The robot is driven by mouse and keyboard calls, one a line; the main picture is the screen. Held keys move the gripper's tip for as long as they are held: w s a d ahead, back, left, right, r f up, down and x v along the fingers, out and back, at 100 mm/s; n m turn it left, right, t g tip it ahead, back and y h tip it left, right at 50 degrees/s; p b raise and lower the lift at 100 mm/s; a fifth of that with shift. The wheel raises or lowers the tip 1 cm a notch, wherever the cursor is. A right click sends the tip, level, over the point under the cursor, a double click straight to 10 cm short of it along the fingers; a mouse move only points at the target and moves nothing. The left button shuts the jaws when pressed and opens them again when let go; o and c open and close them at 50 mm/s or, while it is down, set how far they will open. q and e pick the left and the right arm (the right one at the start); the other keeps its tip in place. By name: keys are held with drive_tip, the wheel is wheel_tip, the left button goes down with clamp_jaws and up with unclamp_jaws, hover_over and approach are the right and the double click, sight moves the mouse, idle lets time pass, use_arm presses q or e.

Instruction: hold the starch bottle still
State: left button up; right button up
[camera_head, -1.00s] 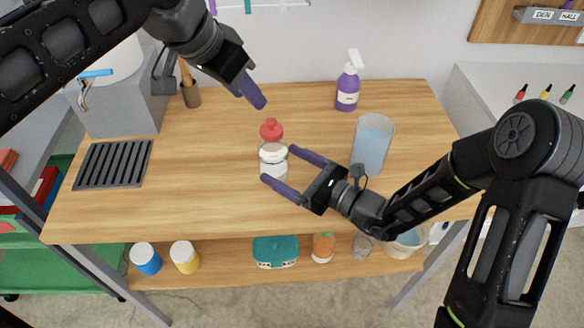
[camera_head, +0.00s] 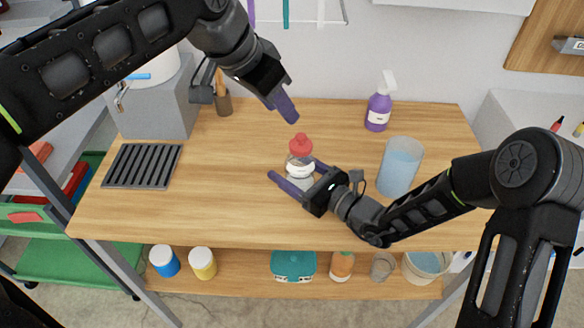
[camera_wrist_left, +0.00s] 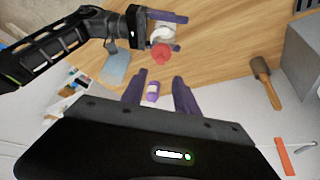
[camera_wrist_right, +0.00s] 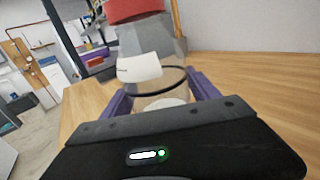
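The starch bottle (camera_head: 300,167) stands upright on the wooden table, with a red cap, a clear body and a white label. My right gripper (camera_head: 290,169) is low at the bottle, one finger on its near side and the other partly hidden behind it. In the right wrist view the bottle (camera_wrist_right: 140,68) stands between the spread fingers; whether they touch it is unclear. My left gripper (camera_head: 290,112) is open and empty above and behind the bottle. In the left wrist view the red cap (camera_wrist_left: 160,53) shows beyond its parted fingers.
A purple spray bottle (camera_head: 378,112) and a clear bluish beaker (camera_head: 401,166) stand to the right. A black grate (camera_head: 142,166) and a grey block (camera_head: 160,110) are at left. The table's front left is clear. A lower shelf (camera_head: 230,285) holds several containers.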

sight(298, 139)
use_arm(q)
drive_tip(key=shift+o, duration=0.4)
use_arm(e)
drive_tip(key=c, duration=1.1)
use_arm(q)
drive_tip(key=o, duration=0.3)
drive_tip(key=shift+s+d+n+y, duration=0.1)
drive_tip(key=shift+d+n+y, duration=0.1)
drive_tip(key=shift+n+y, duration=0.1)
drive_tip(key=o, duration=0.4)
drive_tip(key=shift+s+d+r+n+y, duration=0.15)
drive_tip(key=shift+d+n+y, duration=0.3)
drive_tip(key=shift+n, duration=0.45)
drive_tip(key=shift+c, duration=0.2)
drive_tip(key=shift+a, duration=0.1)
drive_tip(key=shift+g, duration=0.3)
drive_tip(key=x, duration=1.2)
drive_tip(key=shift+a, duration=0.15)
drive_tip(key=shift+c, duration=0.5)
drive_tip(key=c, duration=1.3)
